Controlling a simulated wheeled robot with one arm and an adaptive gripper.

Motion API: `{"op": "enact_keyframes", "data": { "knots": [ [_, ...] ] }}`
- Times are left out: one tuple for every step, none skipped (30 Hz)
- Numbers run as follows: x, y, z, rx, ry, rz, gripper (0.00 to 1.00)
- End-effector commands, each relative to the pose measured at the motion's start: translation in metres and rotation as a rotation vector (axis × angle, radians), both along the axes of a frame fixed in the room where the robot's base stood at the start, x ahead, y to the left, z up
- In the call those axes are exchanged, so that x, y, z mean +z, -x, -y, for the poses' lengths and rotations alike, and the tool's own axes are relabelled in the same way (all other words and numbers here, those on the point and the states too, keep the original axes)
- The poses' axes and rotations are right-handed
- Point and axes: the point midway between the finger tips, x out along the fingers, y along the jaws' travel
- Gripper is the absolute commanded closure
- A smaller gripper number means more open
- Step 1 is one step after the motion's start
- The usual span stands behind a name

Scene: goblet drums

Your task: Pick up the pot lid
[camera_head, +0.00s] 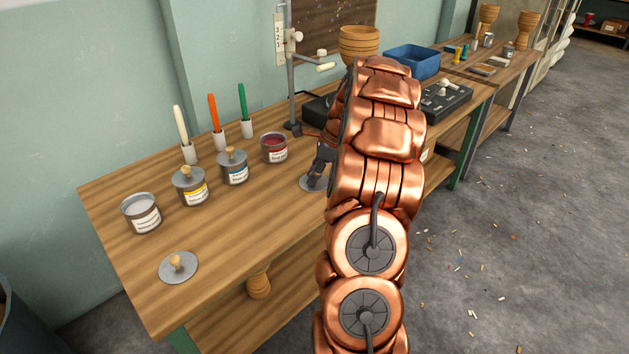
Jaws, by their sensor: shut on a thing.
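My gripper (316,171) is dark and mostly hidden behind my copper arm. It is shut on a grey round pot lid (309,185) at the bench, just right of the open pot of red paint (274,149). The lid's knob is hidden, and I cannot tell whether the lid touches the bench top. A second grey lid with a wooden knob (178,267) lies flat near the front left of the bench. An open pot with pale contents (141,213) stands behind it.
The wooden bench (228,223) has free room in front of the pots. Brushes with white, orange (213,116) and green handles stand behind the pots. A metal stand (292,75), wooden goblet (359,44) and blue bin (412,61) are farther back.

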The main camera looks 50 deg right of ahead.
Motion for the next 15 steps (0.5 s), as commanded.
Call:
{"op": "enact_keyframes", "data": {
  "knots": [
    [-0.0011,0.0003,-0.0002,0.001,-0.001,-0.002,0.9],
    [-0.0012,0.0004,-0.0002,0.001,-0.001,-0.002,0.94],
    [-0.0012,0.0004,-0.0003,0.001,-0.001,-0.002,0.98],
    [-0.0012,0.0004,-0.0003,0.001,-0.001,-0.002,1.0],
    [-0.0012,0.0004,-0.0003,0.001,-0.001,-0.002,1.0],
    [-0.0015,0.0005,-0.0003,0.001,-0.001,-0.003,1.0],
    [-0.0015,0.0005,-0.0003,0.001,-0.001,-0.003,1.0],
    [-0.0015,0.0005,-0.0003,0.001,-0.001,-0.003,1.0],
    [-0.0016,0.0006,-0.0003,0.001,-0.001,-0.003,1.0],
    [-0.0016,0.0006,-0.0003,0.001,-0.001,-0.003,1.0],
    [-0.0016,0.0006,-0.0004,0.001,-0.001,-0.003,1.0],
    [-0.0012,0.0006,-0.0004,0.001,-0.001,-0.003,1.0],
    [-0.0004,0.0006,-0.0003,0.001,-0.001,-0.003,1.0],
    [0.0006,0.0005,-0.0002,0.001,-0.001,-0.003,1.0],
    [0.0026,0.0004,-0.0001,0.001,-0.001,-0.002,1.0]
  ]
}}
